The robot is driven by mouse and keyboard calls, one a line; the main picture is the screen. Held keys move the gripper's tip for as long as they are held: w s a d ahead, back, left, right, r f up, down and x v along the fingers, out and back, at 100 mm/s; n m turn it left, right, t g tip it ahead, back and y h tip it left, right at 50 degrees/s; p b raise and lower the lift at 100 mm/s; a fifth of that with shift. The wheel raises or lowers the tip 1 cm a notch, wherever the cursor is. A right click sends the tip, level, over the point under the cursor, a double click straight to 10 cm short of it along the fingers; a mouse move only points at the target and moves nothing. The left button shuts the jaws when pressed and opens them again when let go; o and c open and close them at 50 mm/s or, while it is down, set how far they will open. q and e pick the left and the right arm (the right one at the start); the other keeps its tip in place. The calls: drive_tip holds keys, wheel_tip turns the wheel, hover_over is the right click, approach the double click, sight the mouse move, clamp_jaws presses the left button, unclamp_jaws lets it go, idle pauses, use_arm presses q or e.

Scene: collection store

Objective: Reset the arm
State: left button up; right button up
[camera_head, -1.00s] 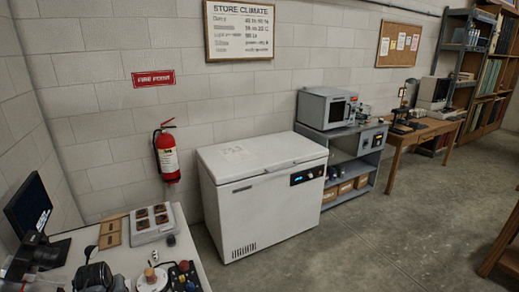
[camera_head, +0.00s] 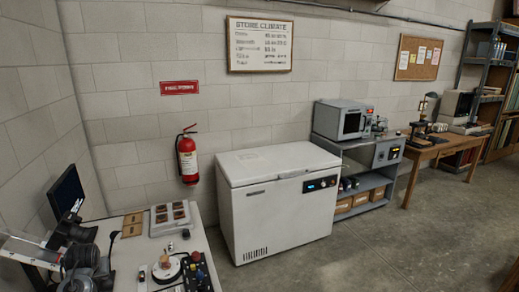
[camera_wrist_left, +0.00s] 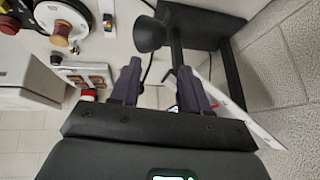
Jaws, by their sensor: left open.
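My left gripper (camera_wrist_left: 160,72) shows in the left wrist view, with its two dark fingers spread apart and nothing between them. It is near the white desk, with its fingers pointing towards the black stand of the monitor (camera_wrist_left: 228,60). Dark rounded parts at the lower left of the head view seem to be my left arm, but I cannot make out the fingers there. My right gripper is in neither view.
The white desk (camera_head: 205,240) holds a monitor (camera_head: 67,192), a tile tray (camera_head: 170,217), a round white device (camera_head: 166,268) and a control box with buttons (camera_head: 197,272). The floor (camera_head: 400,240) at right is clear.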

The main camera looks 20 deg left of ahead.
use_arm(q)
drive_tip(key=s+d+f+m+h, duration=0.2)
drive_tip(key=s+d+f+m, duration=0.35)
drive_tip(key=d, duration=1.05)
drive_tip(key=s+d+f+m+h, duration=0.2)
drive_tip(key=s+d, duration=0.6)
drive_tip(key=d, duration=0.7)
drive_tip(key=s+d+f+m+h, duration=0.2)
drive_tip(key=s+d+f+m, duration=0.3)
drive_tip(key=d, duration=1.1)
drive_tip(key=w+p+v, duration=0.3)
drive_tip(key=p+v, duration=1.2)
drive_tip(key=w+r+p+v, duration=0.1)
drive_tip(key=w+p+v, duration=0.2)
drive_tip(key=p+v, duration=1.3)
drive_tip(key=shift+d+r+n+t, duration=0.3)
drive_tip(key=shift+r+n+t, duration=0.1)
drive_tip(key=shift+r+n, duration=0.05)
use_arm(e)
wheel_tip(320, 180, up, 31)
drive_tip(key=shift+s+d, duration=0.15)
use_arm(q)
drive_tip(key=shift+w, duration=0.15)
